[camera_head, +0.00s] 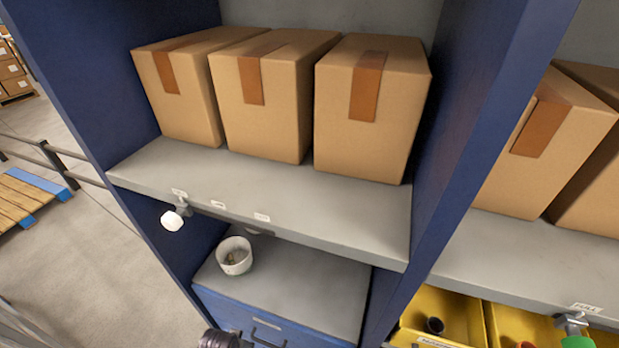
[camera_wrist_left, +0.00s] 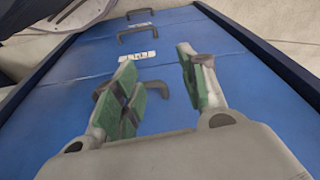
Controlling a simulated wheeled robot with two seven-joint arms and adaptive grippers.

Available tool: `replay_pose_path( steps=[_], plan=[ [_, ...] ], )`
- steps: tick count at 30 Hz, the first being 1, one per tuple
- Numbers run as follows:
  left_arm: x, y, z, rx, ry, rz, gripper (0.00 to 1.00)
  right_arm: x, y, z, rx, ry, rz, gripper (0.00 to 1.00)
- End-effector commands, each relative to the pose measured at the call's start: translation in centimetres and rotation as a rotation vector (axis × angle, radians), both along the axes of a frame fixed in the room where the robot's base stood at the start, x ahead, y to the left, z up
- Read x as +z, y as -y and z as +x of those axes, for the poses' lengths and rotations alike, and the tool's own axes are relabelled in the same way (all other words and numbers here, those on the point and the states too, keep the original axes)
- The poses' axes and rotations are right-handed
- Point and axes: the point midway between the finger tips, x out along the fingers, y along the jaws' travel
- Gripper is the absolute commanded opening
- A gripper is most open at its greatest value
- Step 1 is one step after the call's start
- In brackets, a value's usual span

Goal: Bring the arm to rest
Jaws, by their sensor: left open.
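My left gripper (camera_wrist_left: 158,72) shows in the left wrist view with its two green-padded fingers spread apart and nothing between them. It faces the blue drawer fronts (camera_wrist_left: 75,90), and a dark handle shows behind the fingers. I cannot tell how far the fingers are from the drawer front. In the head view the left gripper is not seen; only a dark rounded part shows at the bottom edge. My right gripper is in neither view.
The blue drawer cabinet (camera_head: 262,322) stands under a grey shelf (camera_head: 300,210) with three cardboard boxes (camera_head: 265,95). A white cup (camera_head: 234,256) stands on the cabinet top. Yellow bins (camera_head: 460,305) are at lower right.

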Motion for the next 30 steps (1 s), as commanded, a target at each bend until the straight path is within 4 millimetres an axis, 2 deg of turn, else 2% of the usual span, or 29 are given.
replay_pose_path(
  steps=[3, 15, 30],
  plan=[
    [-2.9, -0.1, -0.8, -0.002, -0.011, 0.001, 0.42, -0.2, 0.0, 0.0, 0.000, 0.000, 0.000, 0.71],
    [-11.5, -0.6, -4.6, -0.008, -0.041, 0.004, 0.42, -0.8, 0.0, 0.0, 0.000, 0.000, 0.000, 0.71],
    [-20.5, -1.7, -11.3, -0.016, -0.079, 0.009, 0.42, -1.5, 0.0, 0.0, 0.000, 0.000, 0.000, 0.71]
  ],
)
